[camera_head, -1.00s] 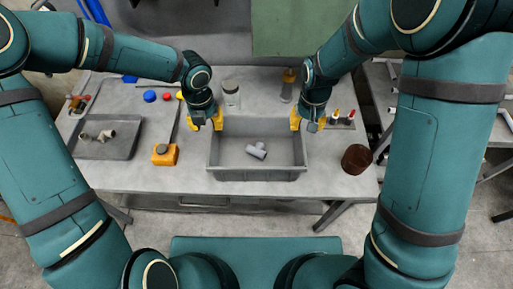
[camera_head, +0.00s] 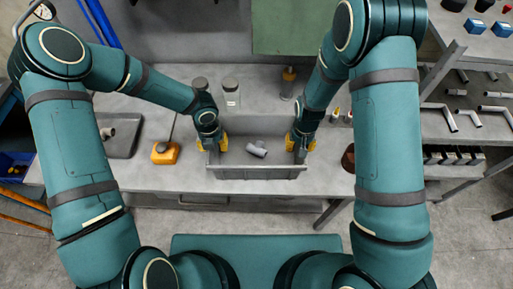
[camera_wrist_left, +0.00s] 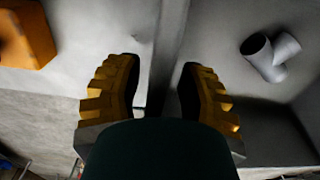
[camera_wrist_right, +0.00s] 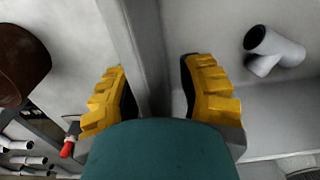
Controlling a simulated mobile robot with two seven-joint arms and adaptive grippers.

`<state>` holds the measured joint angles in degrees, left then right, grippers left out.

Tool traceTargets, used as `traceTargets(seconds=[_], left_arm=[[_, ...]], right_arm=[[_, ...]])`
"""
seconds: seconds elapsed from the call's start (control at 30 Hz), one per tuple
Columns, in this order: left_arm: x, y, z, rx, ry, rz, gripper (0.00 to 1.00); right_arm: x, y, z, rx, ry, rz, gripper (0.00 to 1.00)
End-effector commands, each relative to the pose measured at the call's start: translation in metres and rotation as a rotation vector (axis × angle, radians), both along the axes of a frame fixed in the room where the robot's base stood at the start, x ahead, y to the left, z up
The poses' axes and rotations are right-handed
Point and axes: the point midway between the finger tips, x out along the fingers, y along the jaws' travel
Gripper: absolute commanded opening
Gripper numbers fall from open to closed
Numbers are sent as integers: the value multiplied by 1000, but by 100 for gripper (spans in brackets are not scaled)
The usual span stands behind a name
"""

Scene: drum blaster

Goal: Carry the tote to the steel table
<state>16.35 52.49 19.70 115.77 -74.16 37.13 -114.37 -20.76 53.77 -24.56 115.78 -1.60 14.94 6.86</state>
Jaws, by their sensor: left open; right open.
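The grey tote (camera_head: 256,172) stands on a light grey worktable, with a grey pipe fitting (camera_head: 257,149) lying inside it. My left gripper (camera_head: 212,144) is at the tote's left wall. In the left wrist view its yellow fingers (camera_wrist_left: 160,90) are apart, one on each side of the wall. My right gripper (camera_head: 300,143) is at the tote's right wall. In the right wrist view its fingers (camera_wrist_right: 160,90) are also apart, straddling the wall. The fitting also shows in the left wrist view (camera_wrist_left: 270,58) and right wrist view (camera_wrist_right: 272,50). I cannot tell which table is the steel one.
An orange tool (camera_head: 165,153) and a dark tray (camera_head: 122,140) lie left of the tote. A clear jar (camera_head: 231,93) and a bottle (camera_head: 288,84) stand behind it. A brown container (camera_head: 348,158) is at its right. A rack with pipes (camera_head: 465,110) stands further right.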

Motion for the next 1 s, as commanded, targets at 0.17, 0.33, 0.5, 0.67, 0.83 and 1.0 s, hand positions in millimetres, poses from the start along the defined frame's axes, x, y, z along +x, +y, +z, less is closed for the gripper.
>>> traceTargets(seconds=[0.17,0.33,0.5,0.67,0.83,1.0], left_arm=[[0,0,-6,0,0,0,38],[0,0,-6,0,0,0,38],[0,0,-6,0,0,0,10],[0,0,-6,0,0,0,0],[0,0,-6,0,0,0,0],[0,0,-6,0,0,0,0]], right_arm=[[0,0,-6,1,-1,0,38],[0,0,-6,1,-1,0,38],[0,0,-6,1,-1,0,10],[0,0,-6,1,0,0,0],[0,0,-6,0,0,0,0],[0,0,-6,0,0,0,0]])
